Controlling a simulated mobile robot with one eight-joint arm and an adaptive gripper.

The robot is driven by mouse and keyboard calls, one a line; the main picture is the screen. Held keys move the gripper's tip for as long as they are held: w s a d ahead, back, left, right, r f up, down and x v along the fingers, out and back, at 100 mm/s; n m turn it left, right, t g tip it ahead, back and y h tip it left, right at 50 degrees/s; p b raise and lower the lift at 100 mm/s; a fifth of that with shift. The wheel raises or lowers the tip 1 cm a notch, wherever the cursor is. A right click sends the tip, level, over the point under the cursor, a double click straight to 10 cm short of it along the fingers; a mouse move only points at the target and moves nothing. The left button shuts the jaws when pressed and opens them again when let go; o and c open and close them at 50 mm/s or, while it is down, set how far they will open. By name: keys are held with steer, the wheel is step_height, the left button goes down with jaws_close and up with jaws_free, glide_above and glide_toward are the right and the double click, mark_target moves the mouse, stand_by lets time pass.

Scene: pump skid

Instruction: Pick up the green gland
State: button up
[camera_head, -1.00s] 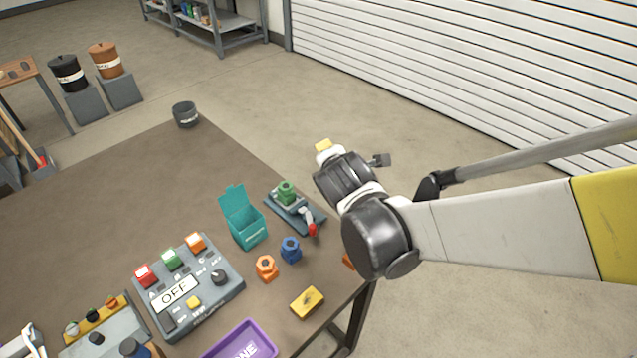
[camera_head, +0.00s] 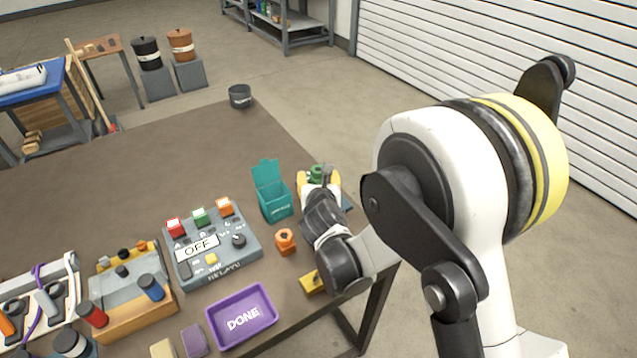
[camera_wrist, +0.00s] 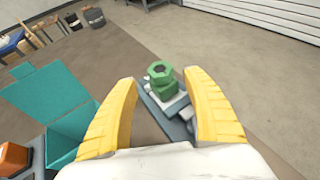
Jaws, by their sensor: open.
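The green gland (camera_head: 317,173) sits on the small grey fixture at the right edge of the table, by the open teal box. In the wrist view the green gland (camera_wrist: 161,78) stands upright on a pale block of the fixture (camera_wrist: 178,128), ahead of and between my two yellow fingers. My gripper (camera_wrist: 163,92) is open and empty, its fingers spread to either side of the gland's line. In the head view my gripper (camera_head: 318,180) is partly hidden by my wrist, which also covers most of the fixture. I cannot tell whether a finger touches the gland.
The teal box (camera_head: 275,200) with its lid up stands left of my gripper; it also shows in the wrist view (camera_wrist: 75,130). An orange gland (camera_head: 285,241), a yellow block (camera_head: 312,282), the OFF panel (camera_head: 200,246) and a purple DONE tray (camera_head: 241,316) are nearby.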

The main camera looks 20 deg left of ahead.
mark_target(318, 173)
steer(key=b+x, duration=0.2)
steer(key=x, duration=0.3)
steer(key=shift+r, duration=0.2)
steer(key=shift+d, duration=0.1)
jaws_close()
